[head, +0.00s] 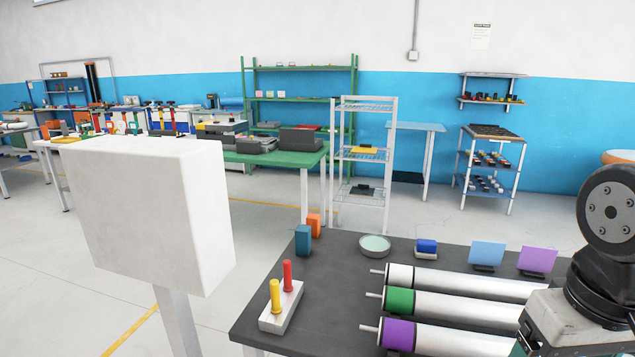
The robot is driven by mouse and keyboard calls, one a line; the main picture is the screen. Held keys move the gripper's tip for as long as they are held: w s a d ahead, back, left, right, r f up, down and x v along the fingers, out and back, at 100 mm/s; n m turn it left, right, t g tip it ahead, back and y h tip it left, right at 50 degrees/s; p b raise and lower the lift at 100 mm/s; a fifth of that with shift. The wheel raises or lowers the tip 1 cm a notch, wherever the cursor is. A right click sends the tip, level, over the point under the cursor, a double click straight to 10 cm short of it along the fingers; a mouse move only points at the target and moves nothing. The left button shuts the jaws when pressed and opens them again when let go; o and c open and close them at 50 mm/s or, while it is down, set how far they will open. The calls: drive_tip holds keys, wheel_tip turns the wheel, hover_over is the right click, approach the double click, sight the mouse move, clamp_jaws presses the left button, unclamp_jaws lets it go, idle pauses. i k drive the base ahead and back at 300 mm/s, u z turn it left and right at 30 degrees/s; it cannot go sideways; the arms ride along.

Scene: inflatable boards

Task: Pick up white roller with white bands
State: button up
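The white roller with white bands (480,284) lies on the dark table (333,262), the farthest of three parallel rollers. Its thin metal axle end points left, and its right end reaches toward my arm. A roller with a green band (400,300) lies just in front of it, and one with a purple band (398,334) lies nearest to me. My arm's dark joint and a grey link show at the right edge, over the right side of the table. They hide the right ends of the nearer rollers. My gripper's fingers are not in view.
A white block with a red and a yellow peg (283,307) stands at the table's front left. Behind the rollers are a round dish (375,246), a blue-and-white block (426,249) and blue and purple panels (487,254). A large white box (150,205) on a post stands left.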

sight(513, 292)
drive_tip(key=z, duration=2.65)
drive_tip(key=k, duration=1.15)
drive_tip(key=u, duration=1.55)
drive_tip(key=i, duration=1)
drive_tip(key=z, duration=0.05)
